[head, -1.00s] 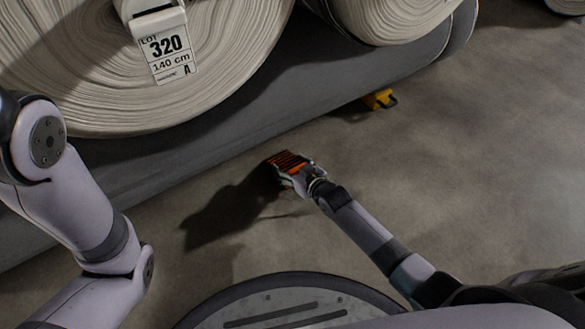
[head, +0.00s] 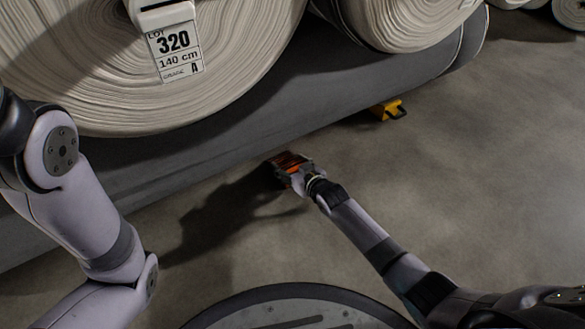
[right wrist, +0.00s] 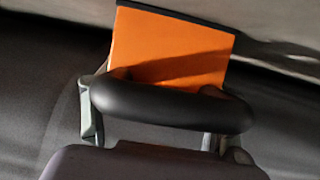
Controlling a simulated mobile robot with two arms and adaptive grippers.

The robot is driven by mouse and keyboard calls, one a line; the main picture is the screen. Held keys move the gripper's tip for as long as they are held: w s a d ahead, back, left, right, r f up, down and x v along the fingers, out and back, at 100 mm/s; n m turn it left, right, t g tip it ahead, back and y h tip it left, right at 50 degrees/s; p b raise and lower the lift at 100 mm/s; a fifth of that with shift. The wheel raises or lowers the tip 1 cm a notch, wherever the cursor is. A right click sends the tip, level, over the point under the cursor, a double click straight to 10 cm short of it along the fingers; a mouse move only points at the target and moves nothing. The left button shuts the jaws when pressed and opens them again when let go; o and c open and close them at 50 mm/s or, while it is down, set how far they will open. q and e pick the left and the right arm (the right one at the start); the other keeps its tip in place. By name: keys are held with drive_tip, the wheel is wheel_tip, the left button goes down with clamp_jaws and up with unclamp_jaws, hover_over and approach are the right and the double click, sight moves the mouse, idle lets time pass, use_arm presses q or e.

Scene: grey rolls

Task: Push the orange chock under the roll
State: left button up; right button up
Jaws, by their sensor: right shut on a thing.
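The orange chock (head: 291,160) is on the floor side of the long dark grey roll (head: 215,155), close to its lower edge in the head view. I cannot tell there whether they touch. My right gripper (head: 297,177) is at the chock's near side. In the right wrist view the chock's orange face (right wrist: 170,50) fills the upper middle, with a thick black handle (right wrist: 170,103) in front.
A yellow chock (head: 389,110) with a dark handle sits by the grey roll's edge further right. Cream rolls (head: 215,70) lie on top of the grey roll; one carries a "320" label (head: 175,52). The grey floor (head: 480,190) at the right is clear.

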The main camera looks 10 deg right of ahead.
sight(282, 161)
drive_tip(key=shift+w+a+b, duration=0.55)
drive_tip(key=shift+w+a, duration=0.3)
drive_tip(key=shift+w, duration=0.05)
drive_tip(key=shift+w+a, duration=0.3)
drive_tip(key=shift+w, duration=0.6)
drive_tip(key=o, duration=1.7)
drive_tip(key=shift+w+d, duration=0.1)
